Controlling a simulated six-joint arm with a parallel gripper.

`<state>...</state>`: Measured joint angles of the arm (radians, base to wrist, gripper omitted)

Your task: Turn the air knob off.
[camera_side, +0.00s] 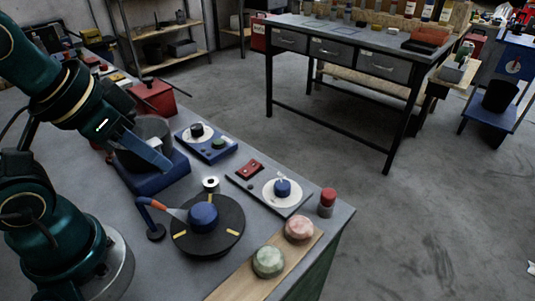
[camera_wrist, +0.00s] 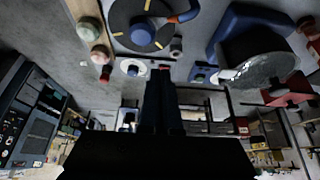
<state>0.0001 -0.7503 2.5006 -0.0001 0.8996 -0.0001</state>
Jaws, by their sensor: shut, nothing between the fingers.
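A grey panel (camera_side: 262,200) near the bench's far edge carries a blue knob (camera_side: 282,187) on a white round dial, with a red switch (camera_side: 249,169) beside it. A blue panel (camera_side: 217,151) to its left carries a dark knob (camera_side: 197,130) on a white dial and a green button. No readable label shows which one is the air knob. My gripper (camera_side: 168,167) is shut and empty, in the air left of both panels in the side view. In the wrist view my gripper (camera_wrist: 163,72) points between the white dial (camera_wrist: 131,68) and the blue panel (camera_wrist: 203,74).
A grey drum on a blue base (camera_side: 165,180) sits under my gripper. A red-topped cylinder (camera_side: 327,199) and two stones on a board (camera_side: 246,283) are at the right.

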